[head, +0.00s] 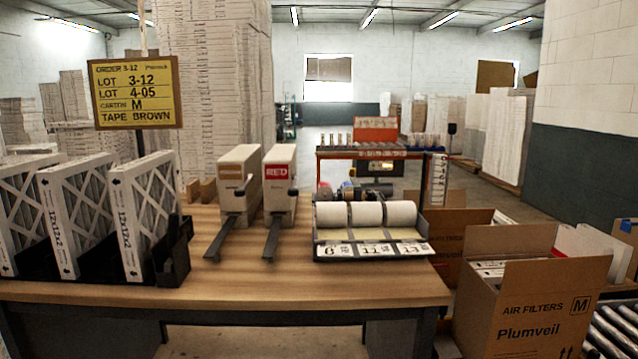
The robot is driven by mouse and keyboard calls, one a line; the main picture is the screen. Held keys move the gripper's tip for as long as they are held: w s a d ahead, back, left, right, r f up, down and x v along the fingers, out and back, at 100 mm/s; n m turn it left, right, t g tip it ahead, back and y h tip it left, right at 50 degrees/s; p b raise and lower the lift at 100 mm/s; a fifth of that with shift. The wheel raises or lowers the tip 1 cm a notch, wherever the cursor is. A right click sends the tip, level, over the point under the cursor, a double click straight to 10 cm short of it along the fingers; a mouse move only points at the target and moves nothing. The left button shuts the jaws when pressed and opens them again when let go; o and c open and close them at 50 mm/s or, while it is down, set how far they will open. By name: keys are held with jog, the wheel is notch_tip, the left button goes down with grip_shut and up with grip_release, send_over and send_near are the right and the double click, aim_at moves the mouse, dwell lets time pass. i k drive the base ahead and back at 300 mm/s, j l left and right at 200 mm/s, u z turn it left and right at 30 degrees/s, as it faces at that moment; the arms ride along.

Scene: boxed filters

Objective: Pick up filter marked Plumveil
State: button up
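The name Plumveil shows on the front of an open brown carton (525,317) at the lower right, which also reads AIR FILTERS and M. White edges of contents (490,268) show in its opening; I cannot tell how many there are. Three white-framed pleated filters, left (25,210), middle (78,215) and right (143,210), stand upright in a black rack (172,262) at the left of the bench. The right one's edge reads 12x12x2; I see no Plumveil on any of them. My gripper is not in view.
The wooden bench (225,288) also holds two tape dispensers, brown-labelled (238,180) and RED (280,180), and a label-roll tray (370,250). A yellow order sign (136,92) stands behind the filters. A roller conveyor (612,330) is at the right. The bench's front middle is clear.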

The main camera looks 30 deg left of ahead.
aim_at(23, 223)
jog(key=u, duration=1.05)
jog(key=i+j+u, duration=0.1)
jog(key=u, duration=0.35)
jog(key=i+j+u, duration=0.1)
jog(key=j+u, duration=0.15)
jog(key=u, duration=0.2)
jog(key=i+j, duration=0.95)
